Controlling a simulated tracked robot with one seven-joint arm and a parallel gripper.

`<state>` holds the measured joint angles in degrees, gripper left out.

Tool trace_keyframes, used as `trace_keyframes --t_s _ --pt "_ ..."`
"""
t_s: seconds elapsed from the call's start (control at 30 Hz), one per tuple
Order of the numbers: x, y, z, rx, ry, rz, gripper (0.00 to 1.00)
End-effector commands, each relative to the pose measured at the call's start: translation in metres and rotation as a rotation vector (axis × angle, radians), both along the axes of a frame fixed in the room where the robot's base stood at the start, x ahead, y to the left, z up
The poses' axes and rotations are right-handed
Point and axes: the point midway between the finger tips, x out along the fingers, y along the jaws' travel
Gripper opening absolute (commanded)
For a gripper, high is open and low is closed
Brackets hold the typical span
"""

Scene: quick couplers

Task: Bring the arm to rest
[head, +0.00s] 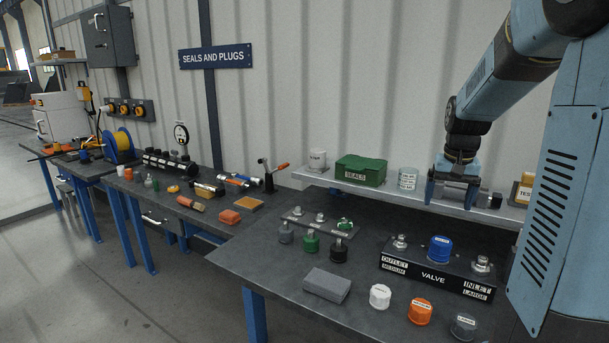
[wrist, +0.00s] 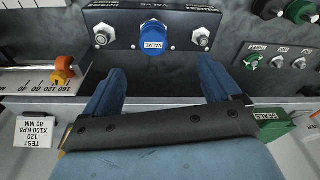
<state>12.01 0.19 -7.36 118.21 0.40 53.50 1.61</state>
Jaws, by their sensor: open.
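My gripper (head: 453,192) hangs from the arm at the right in the head view, in front of the wall shelf and above the back of the bench. In the wrist view its two blue fingers stand wide apart with nothing between them (wrist: 160,88). The black valve block (head: 428,273) is on the bench below, with a blue cap (head: 439,249) in the middle and metal couplers at the outlet and inlet. The valve block (wrist: 122,22) and blue cap (wrist: 157,38) also show in the wrist view, beyond the fingertips.
The shelf (head: 425,202) carries a green seals box (head: 360,170), pots and a test box (head: 522,188). Air around my gripper looks clear.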

Motion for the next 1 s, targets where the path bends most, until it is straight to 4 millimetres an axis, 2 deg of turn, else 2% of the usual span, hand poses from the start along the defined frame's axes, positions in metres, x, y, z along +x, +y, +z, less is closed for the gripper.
trace_keyframes --t_s 0.2,0.5,0.8,1.0 --pt "-0.042 0.044 0.032 -0.009 -0.074 0.077 0.91" --pt "-0.105 0.096 0.057 -0.026 -0.172 0.182 0.91" --pt "-0.172 0.136 0.063 -0.05 -0.269 0.284 0.91" --pt "-0.208 0.152 0.059 -0.066 -0.321 0.339 0.91"
